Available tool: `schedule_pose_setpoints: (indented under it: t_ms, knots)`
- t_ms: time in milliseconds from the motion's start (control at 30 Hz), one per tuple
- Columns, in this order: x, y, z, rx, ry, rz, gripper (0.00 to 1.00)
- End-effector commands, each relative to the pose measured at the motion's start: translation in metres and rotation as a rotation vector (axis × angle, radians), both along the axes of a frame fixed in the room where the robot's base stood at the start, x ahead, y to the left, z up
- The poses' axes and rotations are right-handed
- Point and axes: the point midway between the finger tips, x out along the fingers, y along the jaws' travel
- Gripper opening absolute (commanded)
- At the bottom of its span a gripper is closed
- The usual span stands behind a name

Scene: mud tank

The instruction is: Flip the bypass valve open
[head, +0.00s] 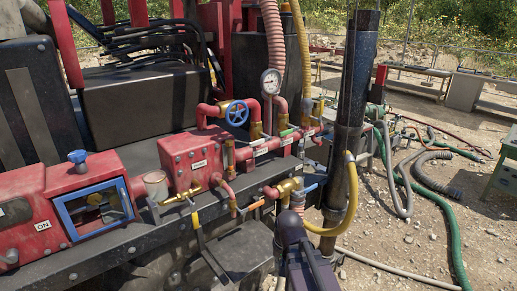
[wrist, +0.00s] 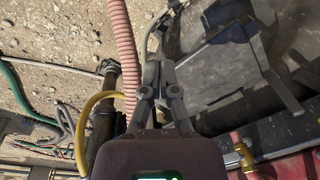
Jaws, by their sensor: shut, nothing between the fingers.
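The red pipework carries several small valves, and I cannot read which one is the bypass valve. An orange-handled valve (head: 256,205) and a blue-handled valve (head: 308,189) sit at the lower right of the pipework. A brass valve with a yellow handle (head: 194,215) hangs at the left, and a green handle (head: 287,132) is higher up. My gripper (wrist: 160,72) is shut and empty in the wrist view, apart from any valve. In the head view my dark wrist rises at the bottom, below the brass fittings, and its fingers cannot be made out.
A blue handwheel (head: 237,112) and a pressure gauge (head: 271,82) stand above the pipes. A yellow hose (head: 350,205) curves around a black upright post (head: 347,125) at the right. A red control box (head: 191,160) is at the left. A ribbed pink hose (wrist: 123,45) passes near my fingers.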

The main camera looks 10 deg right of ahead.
Motion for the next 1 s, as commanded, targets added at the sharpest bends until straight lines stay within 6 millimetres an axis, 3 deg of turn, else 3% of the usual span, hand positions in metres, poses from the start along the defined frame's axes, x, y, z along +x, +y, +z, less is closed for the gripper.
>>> schedule_pose_setpoints:
  t_ms: [467,1000]
  knots:
    - [0.102,0.019,0.041,0.354,-0.103,-0.575,0.00]
    - [0.214,0.013,0.108,0.866,-0.033,-1.254,0.00]
